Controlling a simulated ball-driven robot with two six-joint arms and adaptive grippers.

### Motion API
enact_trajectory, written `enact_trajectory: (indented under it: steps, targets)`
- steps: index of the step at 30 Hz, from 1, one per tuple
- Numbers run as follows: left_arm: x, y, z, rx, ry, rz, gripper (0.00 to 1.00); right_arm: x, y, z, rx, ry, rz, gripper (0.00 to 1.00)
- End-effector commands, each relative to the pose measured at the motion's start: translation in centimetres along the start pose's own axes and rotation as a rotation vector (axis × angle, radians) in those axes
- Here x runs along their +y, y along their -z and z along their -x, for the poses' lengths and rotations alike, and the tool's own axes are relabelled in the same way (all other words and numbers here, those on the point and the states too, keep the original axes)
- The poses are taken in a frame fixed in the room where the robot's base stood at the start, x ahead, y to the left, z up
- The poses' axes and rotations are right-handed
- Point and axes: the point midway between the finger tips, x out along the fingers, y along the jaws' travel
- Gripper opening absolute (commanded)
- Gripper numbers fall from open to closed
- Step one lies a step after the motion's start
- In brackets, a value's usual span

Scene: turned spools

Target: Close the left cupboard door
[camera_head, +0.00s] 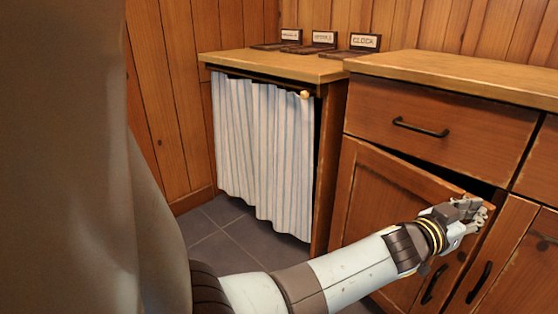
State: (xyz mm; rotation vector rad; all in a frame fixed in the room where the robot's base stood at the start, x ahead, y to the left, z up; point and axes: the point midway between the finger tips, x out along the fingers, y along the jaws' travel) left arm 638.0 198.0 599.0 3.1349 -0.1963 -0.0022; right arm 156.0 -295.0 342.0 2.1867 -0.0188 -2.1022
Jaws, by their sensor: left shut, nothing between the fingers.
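The left cupboard door (385,195) is brown panelled wood under a drawer. It stands slightly ajar, with a dark gap along its top edge, widest at the right. Its black handle (433,284) is low near its right edge. My left gripper (482,211) is shut and empty, in front of the door's upper right corner. I cannot tell whether it touches the door. My left forearm crosses in front of the door and hides part of its lower half. My right gripper is not in view.
The right cupboard door (515,245) with a black handle (480,282) is beside it. The drawer (440,120) above looks shut. A striped curtain (262,150) hangs under a lower counter at left. Grey floor tiles (235,235) show in front of the curtain.

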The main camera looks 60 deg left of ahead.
Motion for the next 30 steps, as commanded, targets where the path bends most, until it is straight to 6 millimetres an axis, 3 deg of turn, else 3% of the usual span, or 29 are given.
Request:
enact_trajectory:
  steps: [3,10,30]
  targets:
    - [-0.2,-0.1,-2.1,0.0,-0.001,0.0,0.0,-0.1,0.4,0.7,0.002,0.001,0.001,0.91]
    - [-0.6,0.0,-4.2,0.0,-0.001,-0.001,0.0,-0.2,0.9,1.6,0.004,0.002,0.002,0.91]
    - [-0.7,0.0,-4.5,0.001,-0.001,0.0,0.0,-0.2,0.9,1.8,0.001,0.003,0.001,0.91]
